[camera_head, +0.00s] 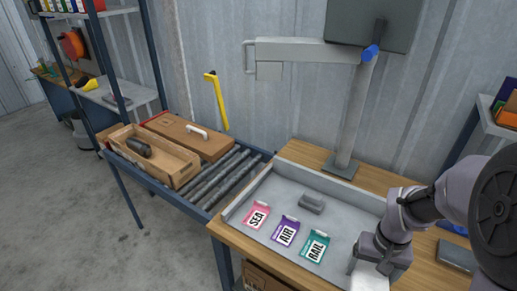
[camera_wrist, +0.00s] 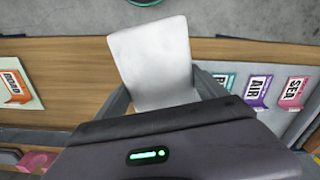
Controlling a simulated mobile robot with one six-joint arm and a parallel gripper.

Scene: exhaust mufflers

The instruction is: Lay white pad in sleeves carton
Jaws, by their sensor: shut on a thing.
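My gripper (camera_head: 373,262) is at the front right of the grey tray, low in the head view. It is shut on a white pad (camera_head: 369,283). In the wrist view the pad (camera_wrist: 150,50) stands out between the two fingers (camera_wrist: 162,88), flat and pale with rounded corners. An open brown carton (camera_head: 184,178) sits on the roller conveyor at the left, well apart from my gripper. A dark cylindrical piece (camera_head: 139,147) lies in it. No label on this carton is readable, so I cannot tell for sure that it is the sleeves carton.
The tray (camera_head: 262,187) holds SEA (camera_head: 256,215), AIR (camera_head: 285,231) and RAIL (camera_head: 314,246) cards and a grey block (camera_head: 312,204). A monitor post (camera_head: 352,120) stands behind. Bare rollers (camera_head: 228,178) lie between.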

